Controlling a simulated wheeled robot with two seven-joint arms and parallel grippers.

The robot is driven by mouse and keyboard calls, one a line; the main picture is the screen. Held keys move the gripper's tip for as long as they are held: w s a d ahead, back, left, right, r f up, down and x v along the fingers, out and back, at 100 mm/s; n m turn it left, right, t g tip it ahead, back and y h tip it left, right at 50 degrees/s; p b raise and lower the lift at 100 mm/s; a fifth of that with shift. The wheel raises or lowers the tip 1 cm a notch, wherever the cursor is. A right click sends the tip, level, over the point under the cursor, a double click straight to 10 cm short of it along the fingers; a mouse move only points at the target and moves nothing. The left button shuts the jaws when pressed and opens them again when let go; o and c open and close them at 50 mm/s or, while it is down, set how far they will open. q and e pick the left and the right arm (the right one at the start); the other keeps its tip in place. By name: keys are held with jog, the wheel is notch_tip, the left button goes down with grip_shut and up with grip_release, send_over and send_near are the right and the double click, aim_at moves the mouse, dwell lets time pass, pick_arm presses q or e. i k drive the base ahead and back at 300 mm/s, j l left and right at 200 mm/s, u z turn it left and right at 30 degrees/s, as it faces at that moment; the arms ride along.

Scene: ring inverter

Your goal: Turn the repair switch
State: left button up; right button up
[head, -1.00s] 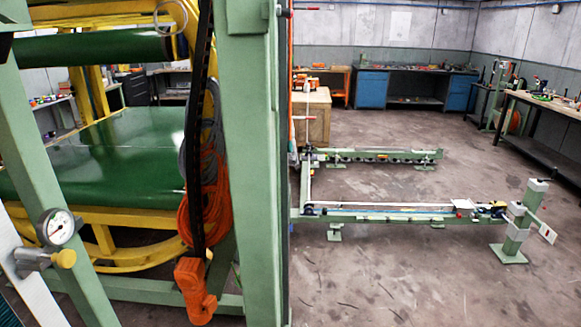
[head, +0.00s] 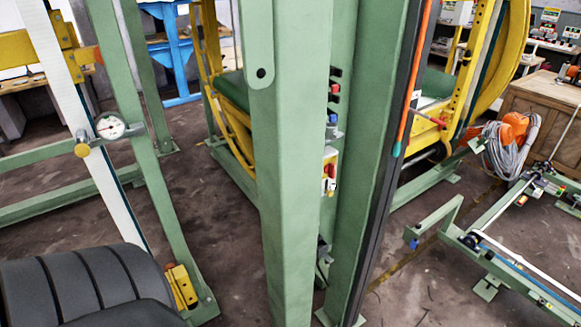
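A small red and yellow switch-like part (head: 329,178) shows on a control strip between two green posts. I cannot tell whether it is the repair switch or which way it is set. Above it on the same strip are a small red button (head: 335,88) and a blue one (head: 333,118). The near green post (head: 290,170) hides part of the strip. Neither of my grippers is in view.
A pressure gauge (head: 110,126) with a yellow knob sits on the green frame at left. A dark ribbed shape (head: 90,285), which I cannot identify, fills the lower left. Low green rails (head: 510,265) lie at right. Some bare floor (head: 430,290) shows between the posts and rails.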

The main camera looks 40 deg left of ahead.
aim_at(329, 168)
jog(key=u, duration=1.05)
